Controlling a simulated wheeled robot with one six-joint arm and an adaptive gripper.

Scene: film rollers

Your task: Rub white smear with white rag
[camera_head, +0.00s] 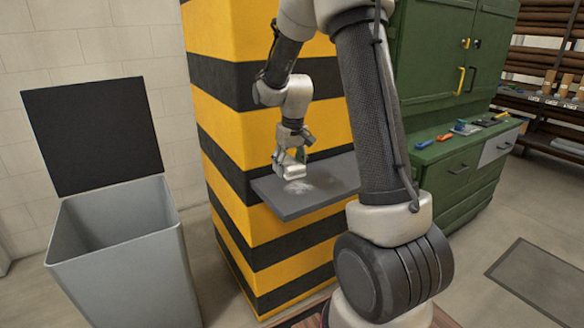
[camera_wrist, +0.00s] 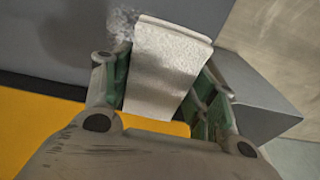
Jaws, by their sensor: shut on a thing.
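The white rag (camera_wrist: 166,72) is a folded pale block between the fingers of my gripper (camera_wrist: 160,85) in the wrist view. My gripper is shut on it. In the head view my gripper (camera_head: 291,170) points down over the left part of a dark grey shelf (camera_head: 325,190), with the rag (camera_head: 288,166) at its tips. The white smear (camera_head: 299,187) is a pale patch on the shelf, just below and right of the rag. In the wrist view the smear (camera_wrist: 122,22) shows beside the rag's upper left, partly hidden by it. I cannot tell whether the rag touches the shelf.
The shelf sticks out from a yellow and black striped pillar (camera_head: 245,140). An open grey bin (camera_head: 125,265) with a raised black lid stands left. A green cabinet (camera_head: 430,90) is right, with tools on its ledge. A floor mat (camera_head: 545,275) lies at the far right.

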